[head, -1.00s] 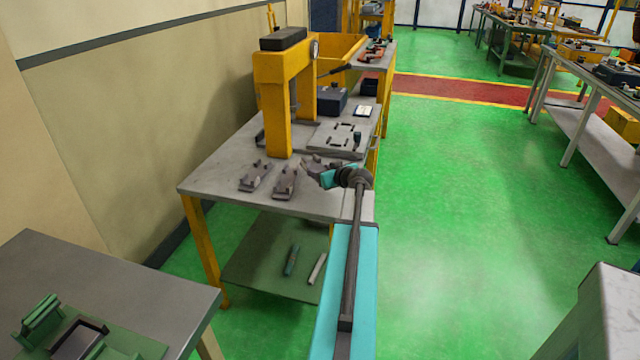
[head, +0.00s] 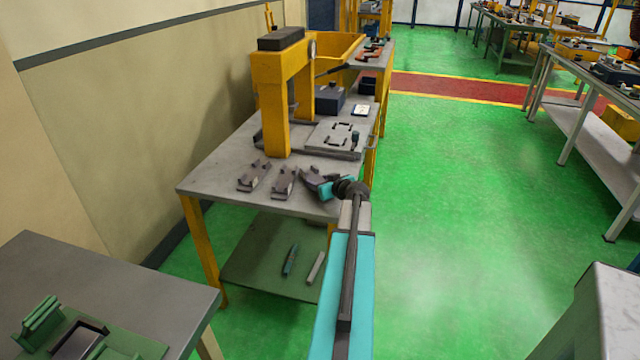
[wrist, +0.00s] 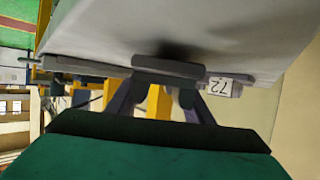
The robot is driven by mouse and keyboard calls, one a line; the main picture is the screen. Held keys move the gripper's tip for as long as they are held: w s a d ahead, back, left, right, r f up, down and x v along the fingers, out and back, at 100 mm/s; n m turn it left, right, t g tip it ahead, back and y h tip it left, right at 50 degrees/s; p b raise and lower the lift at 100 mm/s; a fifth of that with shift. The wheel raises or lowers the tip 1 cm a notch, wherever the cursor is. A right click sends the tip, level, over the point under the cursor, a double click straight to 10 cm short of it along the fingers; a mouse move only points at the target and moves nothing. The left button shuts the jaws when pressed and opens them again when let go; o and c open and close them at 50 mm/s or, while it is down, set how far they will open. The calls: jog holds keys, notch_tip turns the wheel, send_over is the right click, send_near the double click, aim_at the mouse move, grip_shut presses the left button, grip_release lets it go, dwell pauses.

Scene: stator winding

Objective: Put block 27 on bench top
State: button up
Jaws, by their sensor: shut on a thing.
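My gripper (head: 320,181) is at the near right part of the grey bench top (head: 218,165), shut on a grey block. A white label (wrist: 220,86) beside the fingers seems to read 27 upside down. The block is close to the bench top, which also shows in the wrist view (wrist: 235,35), with a dark shadow on it. I cannot tell whether it touches. In the head view the arm partly hides the block.
Two similar grey blocks, one left (head: 254,176) and one nearer (head: 286,183), stand just left of my gripper. Behind are a yellow press frame (head: 272,110) and a light plate (head: 328,137). Two bars lie on the lower shelf (head: 265,270). Green floor is free at right.

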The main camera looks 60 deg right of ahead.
jog(key=shift+f, duration=0.35)
jog(key=shift+f, duration=0.15)
jog(key=o, duration=1.5)
jog(key=shift+r, duration=0.2)
jog(key=shift+s+a, duration=0.15)
jog(key=shift+s, duration=0.1)
jog(key=shift+b+v, duration=1.2)
jog(key=shift+v, duration=4.55)
jog(key=shift+a+r, duration=0.1)
